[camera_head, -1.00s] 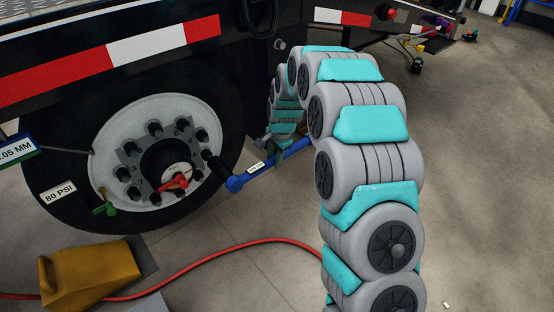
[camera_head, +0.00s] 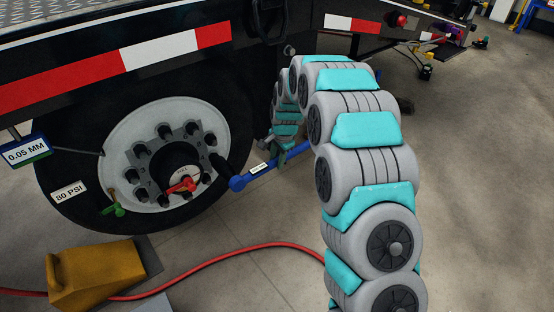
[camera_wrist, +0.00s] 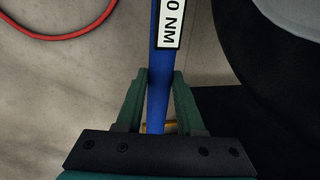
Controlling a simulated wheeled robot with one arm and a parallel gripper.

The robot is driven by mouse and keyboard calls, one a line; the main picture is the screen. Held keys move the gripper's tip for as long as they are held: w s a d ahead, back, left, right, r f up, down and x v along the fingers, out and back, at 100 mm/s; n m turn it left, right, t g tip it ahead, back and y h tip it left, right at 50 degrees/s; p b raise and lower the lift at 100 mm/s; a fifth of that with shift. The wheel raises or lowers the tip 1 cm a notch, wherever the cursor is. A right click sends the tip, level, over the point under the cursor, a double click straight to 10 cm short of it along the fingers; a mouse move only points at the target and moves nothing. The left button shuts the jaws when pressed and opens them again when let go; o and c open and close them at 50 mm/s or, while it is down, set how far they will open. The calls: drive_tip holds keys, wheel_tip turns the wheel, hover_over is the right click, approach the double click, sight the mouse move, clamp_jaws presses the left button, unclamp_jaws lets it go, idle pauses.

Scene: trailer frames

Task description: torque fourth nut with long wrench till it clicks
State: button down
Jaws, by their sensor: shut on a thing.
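The long wrench (camera_head: 252,174) is blue with a white label, and its head end reaches a nut on the right side of the wheel hub (camera_head: 176,166). A black socket joins them, and I cannot tell how fully it is seated. My gripper (camera_head: 281,155) is shut on the wrench's bar. In the wrist view my gripper's green fingers (camera_wrist: 158,92) pinch the blue wrench bar (camera_wrist: 158,65), whose label partly reads "0 NM". Several nuts (camera_head: 165,130) ring the white wheel rim (camera_head: 118,138).
A yellow wheel chock (camera_head: 95,277) stands on the floor at lower left. A red hose (camera_head: 230,258) runs across the floor. A green valve piece (camera_head: 113,209) hangs at the rim, near an "80 PSI" tag (camera_head: 69,193). The trailer deck edge (camera_head: 190,48) overhangs the wheel.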

drive_tip(key=shift+w+a+r+p, duration=0.1)
drive_tip(key=shift+w+a+p, duration=0.1)
drive_tip(key=shift+w+a, duration=0.25)
drive_tip(key=shift+w+a+p, duration=0.15)
drive_tip(key=shift+w+a, duration=0.05)
drive_tip(key=shift+w, duration=0.45)
idle(1.6)
drive_tip(key=shift+f, duration=0.4)
drive_tip(key=shift+f+y, duration=0.2)
drive_tip(key=shift+y, duration=0.1)
drive_tip(key=shift+f+g+y, duration=0.5)
drive_tip(key=shift+f, duration=0.3)
idle(0.7)
